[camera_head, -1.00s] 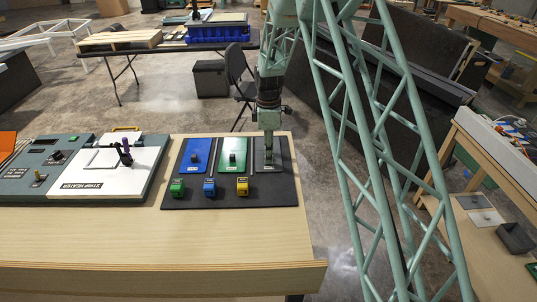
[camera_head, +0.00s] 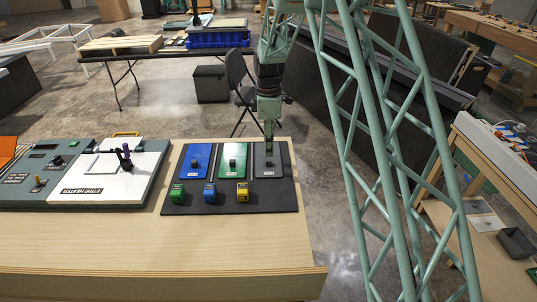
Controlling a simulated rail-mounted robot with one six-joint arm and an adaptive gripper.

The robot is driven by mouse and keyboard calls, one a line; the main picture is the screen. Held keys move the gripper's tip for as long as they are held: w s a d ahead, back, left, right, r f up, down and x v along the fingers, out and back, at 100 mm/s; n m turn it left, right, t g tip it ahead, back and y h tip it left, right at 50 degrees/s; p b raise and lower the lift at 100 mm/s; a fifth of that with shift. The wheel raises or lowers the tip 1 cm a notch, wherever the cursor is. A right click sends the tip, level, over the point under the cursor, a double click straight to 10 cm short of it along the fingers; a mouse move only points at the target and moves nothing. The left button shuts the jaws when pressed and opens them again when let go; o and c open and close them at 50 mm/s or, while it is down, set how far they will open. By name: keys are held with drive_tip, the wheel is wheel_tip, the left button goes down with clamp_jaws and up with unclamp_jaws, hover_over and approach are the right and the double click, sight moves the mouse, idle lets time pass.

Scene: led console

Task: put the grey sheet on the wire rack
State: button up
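The grey sheet (camera_head: 269,169) lies flat at the right end of a dark board, beside a green sheet (camera_head: 233,168) and a blue sheet (camera_head: 195,160). It has a small dark knob and a white label. My gripper (camera_head: 269,146) points down over the far part of the grey sheet, close to its knob. The fingers are narrow and small here, so their opening and any contact with the knob cannot be told. I cannot identify the wire rack with certainty in this view.
Green, blue and yellow blocks (camera_head: 210,193) stand along the front of the dark board (camera_head: 228,206). A strip heater (camera_head: 105,183) is to the left. The wooden tabletop (camera_head: 150,240) is clear in front. A white frame (camera_head: 40,43) stands far back left. My lattice arm crosses the right side.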

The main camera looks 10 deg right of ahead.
sight(269, 160)
wheel_tip(269, 160, up, 6)
drive_tip(key=shift+f, duration=0.15)
idle(1.0)
